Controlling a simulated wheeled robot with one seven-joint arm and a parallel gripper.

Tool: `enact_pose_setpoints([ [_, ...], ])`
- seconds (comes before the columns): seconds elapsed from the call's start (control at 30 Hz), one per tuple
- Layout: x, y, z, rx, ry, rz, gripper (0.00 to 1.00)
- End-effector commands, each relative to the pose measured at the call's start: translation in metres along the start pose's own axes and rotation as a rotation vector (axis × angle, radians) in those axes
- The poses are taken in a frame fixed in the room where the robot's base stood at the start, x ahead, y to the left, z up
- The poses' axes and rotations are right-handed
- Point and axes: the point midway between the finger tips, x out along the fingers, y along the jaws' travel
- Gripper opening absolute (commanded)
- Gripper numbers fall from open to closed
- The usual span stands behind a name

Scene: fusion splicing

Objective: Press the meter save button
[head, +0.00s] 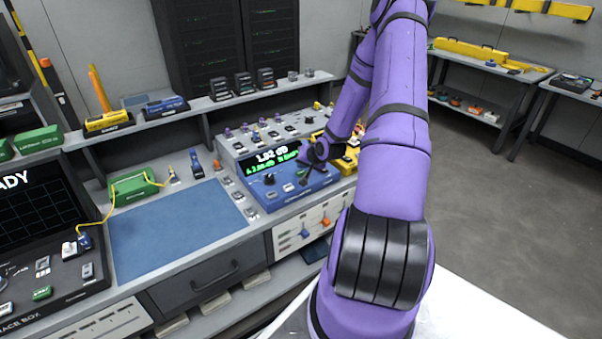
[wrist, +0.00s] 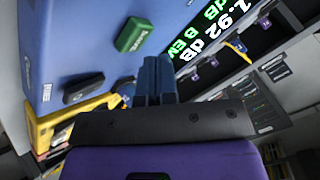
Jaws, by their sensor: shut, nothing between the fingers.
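The blue meter (head: 297,192) stands on the bench with a black display (head: 262,163) showing green and white text, including "1.92 dB". In the wrist view its blue face (wrist: 85,35) carries a green button (wrist: 133,34) with a small label I cannot read for sure, and a dark button (wrist: 83,88). My gripper (head: 313,158) is over the right part of the meter and hides some of it. In the wrist view my gripper's fingers (wrist: 155,75) are together and empty, with the green button just up and left of the tips. Whether they touch the meter is unclear.
A yellow device (head: 347,163) sits close on the meter's right. A blue mat (head: 180,225), a green box (head: 133,186) with a yellow cable and a black case (head: 45,220) lie to the left. A shelf (head: 215,103) runs behind. Floor at the right is clear.

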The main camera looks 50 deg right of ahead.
Motion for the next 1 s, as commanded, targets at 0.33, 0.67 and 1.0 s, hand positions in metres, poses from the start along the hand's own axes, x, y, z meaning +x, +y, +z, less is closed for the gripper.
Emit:
enact_pose_setpoints([
  [0.33,0.0052,0.0039,0.0041,0.000,0.000,0.000,0.00],
  [0.67,0.0055,0.0041,0.0042,0.000,0.000,0.000,0.00],
  [1.0,0.0078,0.0058,0.0058,0.001,0.000,0.000,0.00],
])
